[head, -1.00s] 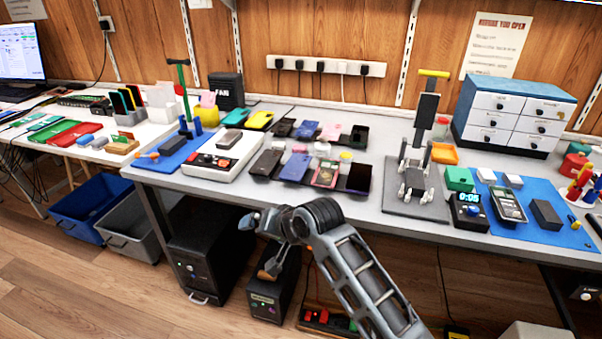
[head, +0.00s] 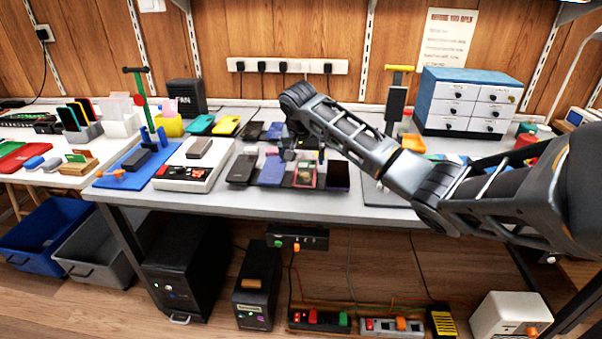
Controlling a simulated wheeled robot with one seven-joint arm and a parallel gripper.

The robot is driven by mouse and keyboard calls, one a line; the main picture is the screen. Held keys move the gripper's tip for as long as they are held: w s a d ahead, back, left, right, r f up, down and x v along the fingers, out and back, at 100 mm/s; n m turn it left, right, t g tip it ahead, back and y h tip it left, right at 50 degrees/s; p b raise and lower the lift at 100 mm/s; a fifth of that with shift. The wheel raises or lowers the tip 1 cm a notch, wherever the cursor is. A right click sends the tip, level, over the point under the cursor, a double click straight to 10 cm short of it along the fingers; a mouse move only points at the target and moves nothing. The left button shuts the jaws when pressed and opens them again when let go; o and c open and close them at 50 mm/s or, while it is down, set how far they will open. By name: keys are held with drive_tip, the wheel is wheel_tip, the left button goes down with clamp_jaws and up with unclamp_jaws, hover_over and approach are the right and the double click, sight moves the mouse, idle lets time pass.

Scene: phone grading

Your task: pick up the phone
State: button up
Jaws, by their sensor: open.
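Several phones lie in rows on the grey workbench (head: 400,213), and I cannot tell which one the task means. The front row has a dark phone (head: 241,170), a blue phone (head: 271,171), a red-and-green one (head: 304,177) and a dark purple one (head: 338,178). A grey phone (head: 199,148) lies on a white device (head: 185,177) to their left. My gripper (head: 305,156) hangs over the back of the front row, near the blue and red-and-green phones. It is open; it is small here and partly hidden by my arm. I see no phone held.
My arm crosses the right side and hides part of the bench. A blue mat (head: 110,178) lies left of the white device. A drawer cabinet (head: 471,101) stands at the back right. A power strip (head: 280,66) is on the wall.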

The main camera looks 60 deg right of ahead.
sight(306, 171)
drive_tip(key=shift+d+x, duration=0.2)
drive_tip(key=shift+x, duration=1.35)
drive_tip(key=shift+d+x, duration=0.2)
drive_tip(key=shift+x, duration=1.35)
drive_tip(key=shift+s+r, duration=0.1)
drive_tip(key=shift+r, duration=0.05)
drive_tip(key=c, duration=1.1)
